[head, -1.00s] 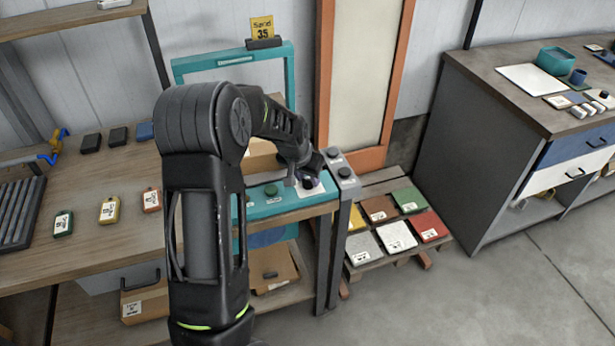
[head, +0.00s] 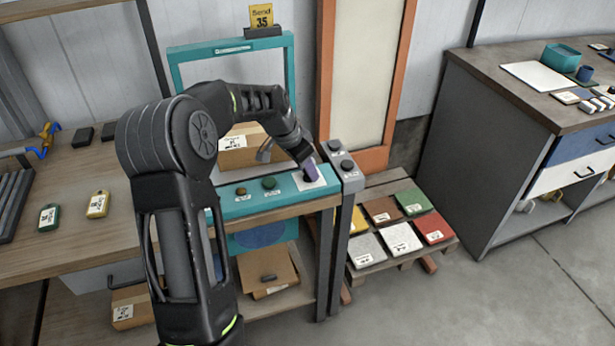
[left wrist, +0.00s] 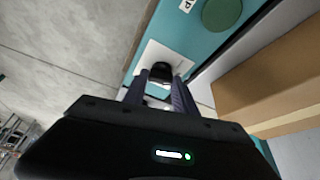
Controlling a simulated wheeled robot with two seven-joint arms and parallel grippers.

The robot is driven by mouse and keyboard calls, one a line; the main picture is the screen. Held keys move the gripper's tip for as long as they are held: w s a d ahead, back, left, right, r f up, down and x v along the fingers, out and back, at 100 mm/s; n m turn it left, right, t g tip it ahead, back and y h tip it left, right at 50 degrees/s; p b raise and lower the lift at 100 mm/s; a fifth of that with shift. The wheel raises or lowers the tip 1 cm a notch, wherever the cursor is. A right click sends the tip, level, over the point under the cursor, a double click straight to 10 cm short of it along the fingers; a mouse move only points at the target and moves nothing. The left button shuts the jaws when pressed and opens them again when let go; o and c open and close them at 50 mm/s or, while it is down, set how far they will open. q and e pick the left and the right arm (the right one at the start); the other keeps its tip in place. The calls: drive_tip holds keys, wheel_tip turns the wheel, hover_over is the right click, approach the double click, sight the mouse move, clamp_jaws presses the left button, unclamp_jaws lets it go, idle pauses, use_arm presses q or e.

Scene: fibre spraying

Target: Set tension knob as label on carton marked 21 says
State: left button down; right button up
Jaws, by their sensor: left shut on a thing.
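My left gripper (head: 311,172) reaches down to the white dial plate (head: 322,183) at the right end of the teal machine's panel. In the left wrist view its fingers (left wrist: 160,88) are shut on a black knob (left wrist: 161,70) that stands on this plate. In the head view the knob is mostly hidden by the fingers. A brown carton (head: 262,152) with a white label stands in the teal frame behind my arm; the label is too small to read. Its side also fills the right of the left wrist view (left wrist: 270,80). My right gripper is not in view.
A green button (head: 269,183) and a dark one (head: 241,191) sit left of the dial. A grey box with black buttons (head: 341,165) stands close on the right. Coloured pads lie on a pallet (head: 370,276).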

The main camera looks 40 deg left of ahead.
sight(296, 182)
use_arm(q)
drive_tip(key=shift+a+m+g+h+b, duration=0.1)
drive_tip(key=shift+m+g+h+b, duration=0.4)
drive_tip(key=shift+m, duration=1)
drive_tip(key=c, duration=1)
unclamp_jaws()
drive_tip(key=b+v, duration=0.1)
drive_tip(key=v, duration=0.6)
drive_tip(key=shift+s+r, duration=0.2)
drive_tip(key=shift+r, duration=0.15)
drive_tip(key=shift+a, duration=0.15)
